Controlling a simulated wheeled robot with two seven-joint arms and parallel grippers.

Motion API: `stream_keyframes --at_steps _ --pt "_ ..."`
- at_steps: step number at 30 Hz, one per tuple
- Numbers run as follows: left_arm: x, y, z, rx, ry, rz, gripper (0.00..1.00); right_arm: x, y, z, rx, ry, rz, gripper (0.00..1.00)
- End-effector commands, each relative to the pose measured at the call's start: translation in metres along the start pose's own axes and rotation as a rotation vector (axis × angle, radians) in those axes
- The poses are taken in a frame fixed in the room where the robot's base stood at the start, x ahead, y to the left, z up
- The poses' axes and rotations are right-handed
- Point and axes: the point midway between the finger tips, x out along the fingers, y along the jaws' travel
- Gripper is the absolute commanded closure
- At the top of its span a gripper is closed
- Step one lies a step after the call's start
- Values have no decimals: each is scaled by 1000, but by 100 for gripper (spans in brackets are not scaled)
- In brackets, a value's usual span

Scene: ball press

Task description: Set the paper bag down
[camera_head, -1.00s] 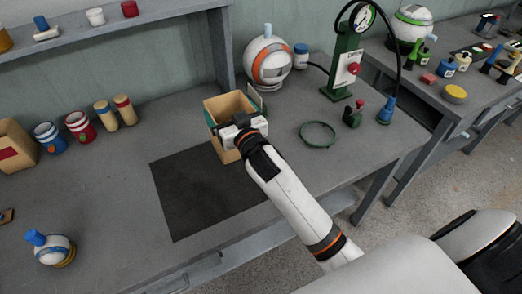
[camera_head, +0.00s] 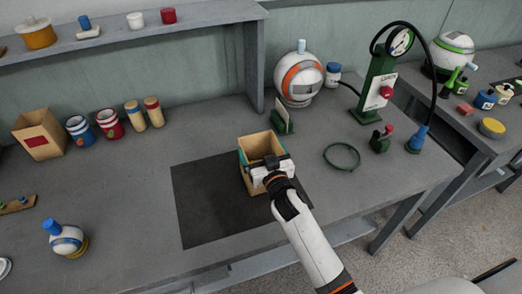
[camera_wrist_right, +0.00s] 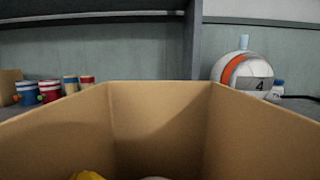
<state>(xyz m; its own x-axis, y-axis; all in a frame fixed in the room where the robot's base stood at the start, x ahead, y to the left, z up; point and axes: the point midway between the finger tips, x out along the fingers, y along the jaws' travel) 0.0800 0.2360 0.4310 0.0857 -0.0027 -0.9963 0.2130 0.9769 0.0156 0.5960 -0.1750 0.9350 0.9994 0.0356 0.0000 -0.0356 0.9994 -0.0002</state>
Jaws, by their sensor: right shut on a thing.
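The paper bag (camera_head: 246,153) is an open-topped tan bag with a green side, upright over the right part of the dark mat (camera_head: 205,215) on the grey table. My right gripper (camera_head: 270,166) is shut on the bag's near rim. I cannot tell whether the bag's bottom touches the mat. In the right wrist view the bag's inside walls (camera_wrist_right: 155,115) fill the lower half, with a bit of something yellow (camera_wrist_right: 88,175) low inside. My left gripper is not in view.
Behind the bag stand a small card in a green holder (camera_head: 283,120) and a white ball with an orange ring (camera_head: 299,78). A green ring (camera_head: 341,156) and a gauge stand (camera_head: 376,85) are to the right. The left of the mat is clear.

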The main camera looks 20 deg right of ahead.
Motion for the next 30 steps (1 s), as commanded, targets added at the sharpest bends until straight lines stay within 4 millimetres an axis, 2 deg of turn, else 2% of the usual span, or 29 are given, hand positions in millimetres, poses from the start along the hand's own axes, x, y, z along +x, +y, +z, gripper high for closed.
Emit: stream_keyframes --at_steps 3,4,5,12,16,24,30 --pt "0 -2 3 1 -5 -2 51 0 0 1 0 -1 0 38" --pt "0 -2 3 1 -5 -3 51 0 0 1 0 0 0 2" --pt "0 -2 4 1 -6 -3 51 0 0 1 0 0 0 0" --pt "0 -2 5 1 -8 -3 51 -1 0 1 0 0 0 0" --pt "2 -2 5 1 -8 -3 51 -13 0 -1 0 1 0 0" --pt "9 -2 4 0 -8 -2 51 -69 0 -2 0 3 -1 0" --pt "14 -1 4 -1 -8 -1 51 -104 0 -1 1 1 -1 0"
